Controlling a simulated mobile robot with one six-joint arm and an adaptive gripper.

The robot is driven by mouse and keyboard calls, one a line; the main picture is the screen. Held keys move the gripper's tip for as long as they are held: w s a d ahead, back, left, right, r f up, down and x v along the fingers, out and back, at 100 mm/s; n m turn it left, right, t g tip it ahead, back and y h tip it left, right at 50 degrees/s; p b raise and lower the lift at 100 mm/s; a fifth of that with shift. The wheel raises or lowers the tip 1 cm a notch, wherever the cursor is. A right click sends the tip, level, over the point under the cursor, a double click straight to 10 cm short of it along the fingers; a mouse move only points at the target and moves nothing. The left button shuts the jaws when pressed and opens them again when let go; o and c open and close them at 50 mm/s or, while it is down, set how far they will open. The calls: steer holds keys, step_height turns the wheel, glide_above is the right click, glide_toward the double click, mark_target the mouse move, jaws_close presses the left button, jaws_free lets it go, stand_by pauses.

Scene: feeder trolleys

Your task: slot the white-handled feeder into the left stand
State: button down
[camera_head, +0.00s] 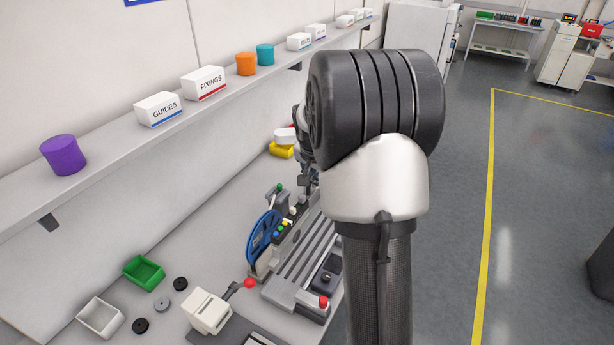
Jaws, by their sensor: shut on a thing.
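My gripper (307,182) shows only in part at the left edge of my arm, whose big dark joint and white link hide most of it. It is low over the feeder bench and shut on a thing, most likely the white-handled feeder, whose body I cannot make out. Below it is a grey slotted stand (300,262) with a row of small coloured knobs (284,224), a blue reel (262,236) at its left side and a red button (323,301) at its front. I cannot tell whether this is the left stand. Any other stand is hidden behind my arm.
A white box with a red-knobbed lever (208,311), a green bin (144,272), a pale bin (101,317) and small dark rollers (141,325) lie at the front left. A yellow bin (281,152) is farther back. A wall shelf (120,148) runs above. Open floor lies right.

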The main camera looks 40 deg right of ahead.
mark_target(318, 207)
steer(key=shift+f+b, duration=0.35)
steer(key=shift+f, duration=0.15)
step_height(318, 207, down, 9)
steer(key=b, duration=0.6)
steer(key=shift+f, duration=0.15)
steer(key=shift+w+f+b, duration=0.1)
steer(key=shift+f+b, duration=0.85)
steer(key=shift+b, duration=0.2)
steer(key=shift+f+b, duration=1)
steer(key=shift+f, duration=0.05)
stand_by(0.5)
steer(key=shift+w+d+p, duration=0.25)
steer(key=shift+d+p, duration=0.05)
steer(key=shift+d, duration=0.35)
steer(key=shift+w+d+p, duration=0.25)
steer(key=shift+d+p, duration=0.05)
steer(key=shift+d, duration=0.35)
steer(key=c, duration=1.6)
jaws_free()
steer(key=shift+s, duration=0.1)
steer(key=shift+a, duration=0.1)
